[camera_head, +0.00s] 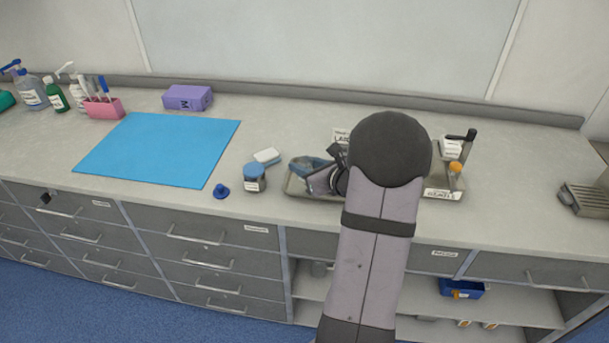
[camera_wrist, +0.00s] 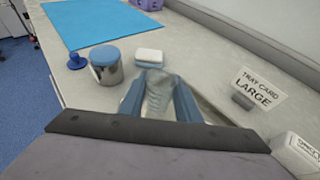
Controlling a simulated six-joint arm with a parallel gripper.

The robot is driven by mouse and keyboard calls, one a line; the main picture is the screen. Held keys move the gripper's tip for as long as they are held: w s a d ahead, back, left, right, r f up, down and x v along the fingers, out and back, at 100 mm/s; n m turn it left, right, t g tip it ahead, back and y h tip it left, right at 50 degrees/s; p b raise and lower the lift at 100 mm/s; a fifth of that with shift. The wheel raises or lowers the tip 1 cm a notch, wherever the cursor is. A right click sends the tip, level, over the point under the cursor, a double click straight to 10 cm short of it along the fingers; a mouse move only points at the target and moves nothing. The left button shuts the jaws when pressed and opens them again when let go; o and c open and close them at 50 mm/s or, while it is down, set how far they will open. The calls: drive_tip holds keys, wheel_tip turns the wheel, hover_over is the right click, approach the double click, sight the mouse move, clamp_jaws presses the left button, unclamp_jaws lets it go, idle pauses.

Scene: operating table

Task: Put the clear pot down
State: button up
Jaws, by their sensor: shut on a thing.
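My gripper (camera_wrist: 160,88) is shut on a pale, see-through, ribbed thing (camera_wrist: 158,98), which looks like the clear pot. It sits between the two blue-grey fingers in the wrist view. In the head view my gripper (camera_head: 312,172) is low over the left part of a shallow metal tray (camera_head: 297,190), and my arm hides much of the tray. I cannot tell whether the held pot touches the tray or hangs above it.
A blue-lidded jar (camera_head: 254,178), a blue knob-shaped piece (camera_head: 221,191) and a white block (camera_head: 267,155) stand left of the tray. A blue mat (camera_head: 160,148) lies bare farther left. A "TRAY CARD LARGE" sign (camera_wrist: 257,88) stands behind. A metal rack (camera_head: 585,200) is far right.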

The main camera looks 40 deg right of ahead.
drive_tip(key=shift+f, duration=1.85)
drive_tip(key=shift+f, duration=0.15)
drive_tip(key=o, duration=0.6)
drive_tip(key=shift+o, duration=1)
